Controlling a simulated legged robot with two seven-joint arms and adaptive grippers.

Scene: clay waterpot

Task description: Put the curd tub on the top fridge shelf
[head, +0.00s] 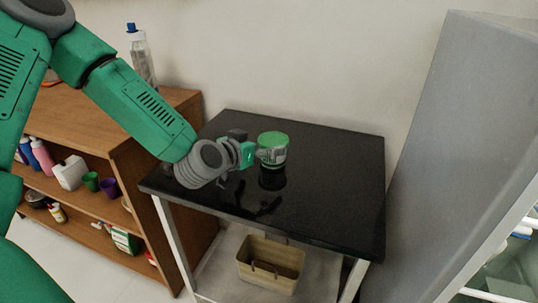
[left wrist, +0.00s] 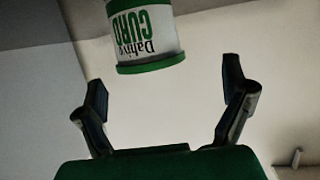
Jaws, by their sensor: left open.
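The curd tub (head: 273,140), white with a green lid and green base band, stands upright on the black tabletop (head: 330,180). In the left wrist view, the tub (left wrist: 146,35) appears upside down, beyond the open fingertips (left wrist: 164,80) and nearer the left finger. Nothing is between the fingers. The grey fridge (head: 455,130) stands at the right; its top shelf cannot be made out. My right gripper is out of view.
A wooden shelf unit (head: 110,150) with bottles and cups stands at the left, a clear bottle (head: 142,60) on top. A tan basket (head: 270,262) sits on the table's lower shelf. The black top is otherwise clear.

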